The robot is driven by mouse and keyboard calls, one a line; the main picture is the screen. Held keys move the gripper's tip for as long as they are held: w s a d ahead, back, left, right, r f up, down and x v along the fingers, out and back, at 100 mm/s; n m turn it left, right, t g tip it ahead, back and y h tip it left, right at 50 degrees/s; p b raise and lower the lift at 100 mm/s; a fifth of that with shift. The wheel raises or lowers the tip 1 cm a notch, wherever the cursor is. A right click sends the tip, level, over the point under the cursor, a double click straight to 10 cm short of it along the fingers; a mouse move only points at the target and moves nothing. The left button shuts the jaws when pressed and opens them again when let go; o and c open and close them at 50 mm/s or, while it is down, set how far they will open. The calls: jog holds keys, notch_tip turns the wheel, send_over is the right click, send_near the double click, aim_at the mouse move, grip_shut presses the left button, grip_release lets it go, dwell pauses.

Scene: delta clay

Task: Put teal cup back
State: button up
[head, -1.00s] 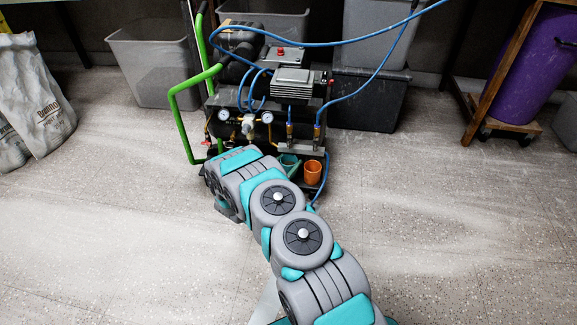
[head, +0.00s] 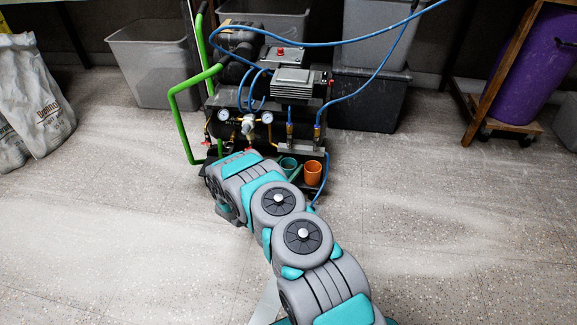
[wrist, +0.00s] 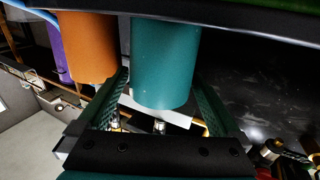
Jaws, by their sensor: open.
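The teal cup (head: 288,165) stands on the low dark shelf at the front of the compressor cart, just left of the orange cup (head: 313,174). In the wrist view the teal cup (wrist: 165,62) fills the space between the two fingers of my gripper (wrist: 165,80). The gripper is open, with a finger on each side of the cup and a narrow gap visible on the left side. Whether the right finger touches it I cannot tell. The orange cup (wrist: 88,45) is just outside the left finger.
The compressor (head: 290,85) with gauges and blue hoses rises behind the cups. The cart's green handle (head: 180,120) is on the left. Grey bins (head: 150,65) stand behind, paper sacks (head: 35,105) far left, a purple barrel (head: 535,65) far right. The floor on both sides is clear.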

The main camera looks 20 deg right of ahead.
jog(key=p+v, duration=0.1)
jog(key=v, duration=1.1)
jog(key=w+a+r+n+y, duration=0.2)
jog(key=w+a+r+y, duration=0.7)
jog(key=a+r+y, duration=0.15)
jog(key=s+a+r+n+g+y, duration=0.3)
jog(key=s+a+r+n+y, duration=0.15)
jog(key=s+a+r, duration=0.5)
jog(key=s+r+n+g+y, duration=0.1)
jog(key=s+r, duration=0.2)
jog(key=s, duration=0.3)
jog(key=s+d+r+n+g, duration=0.1)
jog(key=s+r, duration=0.2)
jog(key=s, duration=0.3)
jog(key=s+r+n+g+y, duration=0.1)
jog(key=s+r, duration=0.2)
jog(key=s, duration=0.3)
jog(key=s+d+r+g, duration=0.1)
jog(key=s+d+g, duration=0.1)
jog(key=s, duration=0.7)
jog(key=s+d+r+n+g+h, duration=0.1)
jog(key=s+d, duration=0.2)
jog(key=s, duration=0.6)
jog(key=s+d+r+n+g+h, duration=0.1)
jog(key=s+d+g, duration=0.1)
jog(key=s, duration=0.6)
jog(key=shift+s+d+r+g, duration=0.3)
jog(key=shift+s+d+r, duration=0.1)
jog(key=shift+d, duration=0.35)
